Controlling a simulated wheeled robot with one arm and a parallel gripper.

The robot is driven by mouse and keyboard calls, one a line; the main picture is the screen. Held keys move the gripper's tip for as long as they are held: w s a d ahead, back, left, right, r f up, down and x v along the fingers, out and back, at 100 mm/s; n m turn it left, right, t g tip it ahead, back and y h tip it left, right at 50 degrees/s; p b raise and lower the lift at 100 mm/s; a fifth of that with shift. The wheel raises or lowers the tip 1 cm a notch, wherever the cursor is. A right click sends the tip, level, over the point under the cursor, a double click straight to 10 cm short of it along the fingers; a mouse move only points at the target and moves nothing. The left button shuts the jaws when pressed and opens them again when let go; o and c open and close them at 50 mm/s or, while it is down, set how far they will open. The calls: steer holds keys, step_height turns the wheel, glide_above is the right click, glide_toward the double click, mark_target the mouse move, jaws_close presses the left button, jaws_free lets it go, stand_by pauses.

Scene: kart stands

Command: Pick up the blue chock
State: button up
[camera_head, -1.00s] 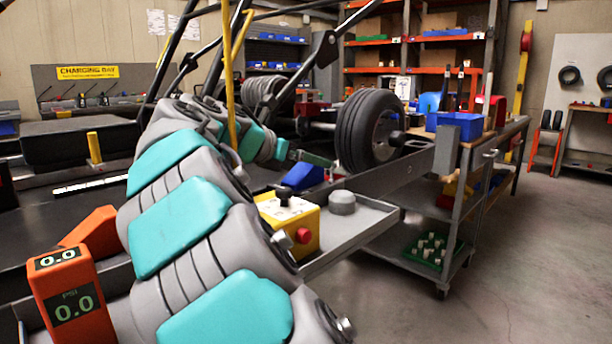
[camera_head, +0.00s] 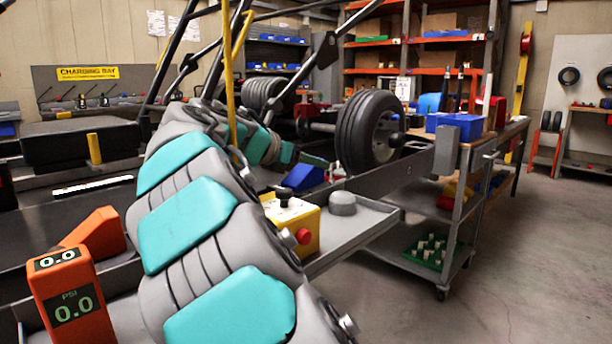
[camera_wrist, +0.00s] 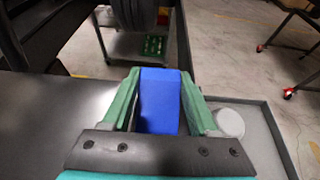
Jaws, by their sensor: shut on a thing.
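The blue chock (camera_head: 303,178) shows behind the yellow box, near the kart wheel. In the wrist view the blue chock (camera_wrist: 159,100) sits between the two green fingers of my gripper (camera_wrist: 158,92), which touch its sides. My gripper (camera_head: 305,158) is shut on it; in the head view it is small and partly hidden by my arm. The chock's lower side is hidden, so I cannot tell whether it touches the surface below.
A yellow box (camera_head: 306,222) with a red button and a grey round cap (camera_head: 342,204) stand near the tray edge. The kart wheel (camera_head: 368,132) is just beyond the chock. An orange chock (camera_head: 97,232) and an orange pressure gauge (camera_head: 70,300) are at the left.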

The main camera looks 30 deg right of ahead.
jaws_close()
